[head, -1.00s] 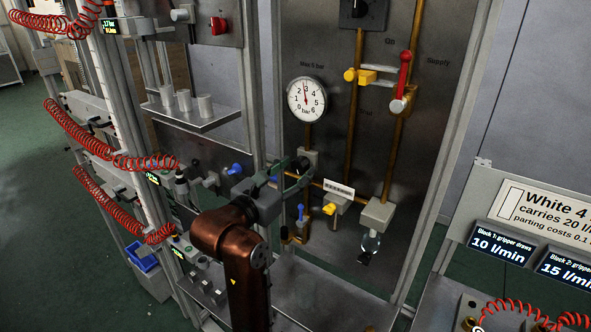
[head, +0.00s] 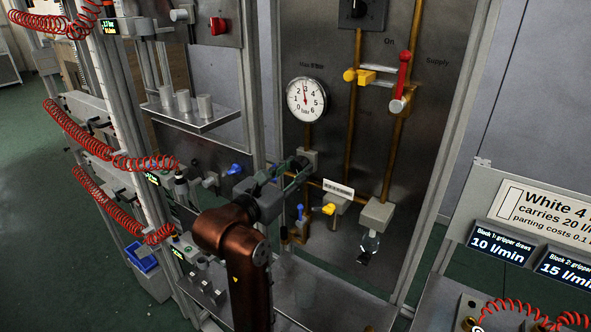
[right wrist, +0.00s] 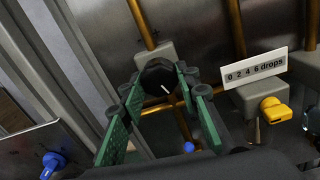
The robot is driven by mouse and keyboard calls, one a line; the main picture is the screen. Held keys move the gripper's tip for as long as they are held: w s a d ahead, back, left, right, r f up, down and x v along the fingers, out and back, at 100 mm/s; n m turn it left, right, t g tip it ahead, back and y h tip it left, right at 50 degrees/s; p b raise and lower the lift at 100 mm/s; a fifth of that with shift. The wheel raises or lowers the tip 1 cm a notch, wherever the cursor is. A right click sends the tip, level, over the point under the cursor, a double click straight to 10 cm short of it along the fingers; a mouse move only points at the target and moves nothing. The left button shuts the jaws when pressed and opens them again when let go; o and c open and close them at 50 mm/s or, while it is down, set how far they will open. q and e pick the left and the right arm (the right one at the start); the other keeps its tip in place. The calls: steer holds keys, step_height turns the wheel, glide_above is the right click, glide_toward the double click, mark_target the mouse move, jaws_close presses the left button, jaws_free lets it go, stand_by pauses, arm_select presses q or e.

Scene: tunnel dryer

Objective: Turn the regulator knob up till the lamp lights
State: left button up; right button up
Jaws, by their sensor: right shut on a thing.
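The regulator knob (right wrist: 157,75) is dark and round with a white mark, seen between my fingers in the right wrist view. It sits on a grey block (right wrist: 153,53) on the brass piping. My right gripper (head: 297,170) is shut on the knob, with its green-padded fingers (right wrist: 160,90) either side of it. In the head view the fingers mostly hide the knob. The round pressure gauge (head: 306,99) above has its needle pointing almost straight up, near 3. I cannot make out a lit lamp. My left gripper is not in view.
A yellow-handled valve (head: 329,209) with a drops label (head: 338,188) and a grey filter block (head: 376,214) are right of my gripper. A blue knob (head: 236,169) is to its left. A shelf with cups (head: 199,120) stands at upper left.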

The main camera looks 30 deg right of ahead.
steer(key=shift+f+m+b, duration=0.15)
steer(key=shift+m+b, duration=0.2)
steer(key=shift+m, duration=0.15)
steer(key=shift+m+b, duration=0.35)
steer(key=shift+m, duration=0.55)
steer(key=o, duration=1.1)
steer(key=shift+o, duration=0.2)
steer(key=v, duration=1.2)
steer(key=shift+a, duration=0.1)
